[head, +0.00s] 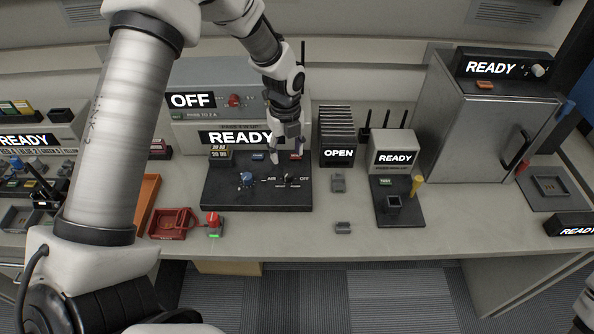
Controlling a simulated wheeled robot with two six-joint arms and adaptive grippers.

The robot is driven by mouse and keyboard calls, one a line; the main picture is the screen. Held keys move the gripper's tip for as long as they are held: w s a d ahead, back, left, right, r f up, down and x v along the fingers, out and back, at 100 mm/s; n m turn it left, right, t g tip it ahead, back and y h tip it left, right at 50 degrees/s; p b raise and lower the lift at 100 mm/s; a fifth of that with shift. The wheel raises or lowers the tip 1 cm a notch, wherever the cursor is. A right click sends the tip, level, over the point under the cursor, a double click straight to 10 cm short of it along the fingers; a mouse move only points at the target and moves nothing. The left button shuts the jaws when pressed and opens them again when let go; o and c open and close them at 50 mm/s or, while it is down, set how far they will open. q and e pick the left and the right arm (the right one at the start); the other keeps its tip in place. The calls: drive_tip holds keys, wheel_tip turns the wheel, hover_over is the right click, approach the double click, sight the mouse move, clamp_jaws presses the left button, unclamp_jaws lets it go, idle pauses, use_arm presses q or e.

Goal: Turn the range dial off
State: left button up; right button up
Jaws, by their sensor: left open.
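A black panel (225,197) lies on the counter in front of a grey unit with a READY display (240,138). On the panel is a small dark dial (287,181) between the labels AIR and OFF; it seems to be the range dial. Its pointer direction is too small to tell. A blue knob (247,179) sits left of it. My left gripper (284,157) points down above the back of the panel, just behind the dial, open and with nothing visible between its fingers. Contact with the dial cannot be made out. My right gripper is not in view.
A box with an OFF display (191,101) stands behind the panel. Right of the panel are a slotted rack marked OPEN (338,153) and a small READY unit (396,159). A red tray (171,224) and a red-topped device (213,222) lie in front. A grey cabinet (487,130) stands at right.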

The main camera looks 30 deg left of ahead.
sight(288, 174)
use_arm(q)
drive_tip(key=f, duration=0.4)
drive_tip(key=f+p, duration=0.1)
drive_tip(key=f, duration=0.3)
drive_tip(key=shift+w+f, duration=0.2)
drive_tip(key=shift+f, duration=0.05)
clamp_jaws()
